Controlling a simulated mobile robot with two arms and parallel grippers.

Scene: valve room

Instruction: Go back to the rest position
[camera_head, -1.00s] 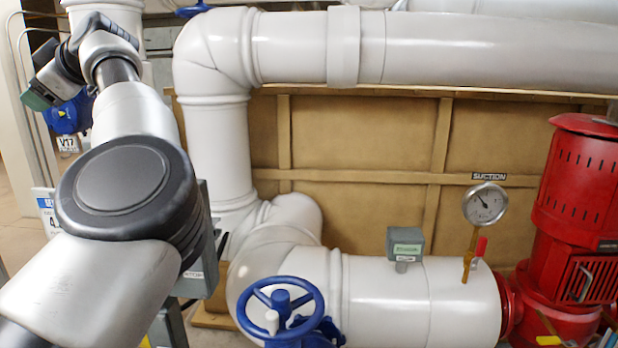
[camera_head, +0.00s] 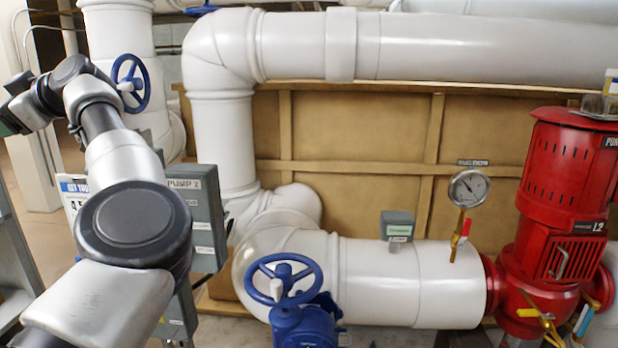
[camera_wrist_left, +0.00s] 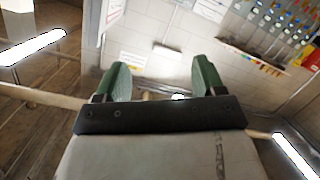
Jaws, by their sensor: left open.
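My left arm reaches up from the lower left in the head view. Its gripper end lies at the far left edge, with a dark green part showing and the rest cut off. In the left wrist view my left gripper (camera_wrist_left: 160,82) has its two green fingers wide apart, with nothing between them. A blue handwheel (camera_head: 130,83) on a white pipe stands to the right of the gripper end, apart from it. My right gripper is in neither view.
A grey "PUMP 2" box (camera_head: 195,215) stands close beside my left arm. A second blue handwheel (camera_head: 284,280), white pipes (camera_head: 450,48), a suction gauge (camera_head: 468,188) and a red pump (camera_head: 560,200) fill the middle and right. Floor shows at left.

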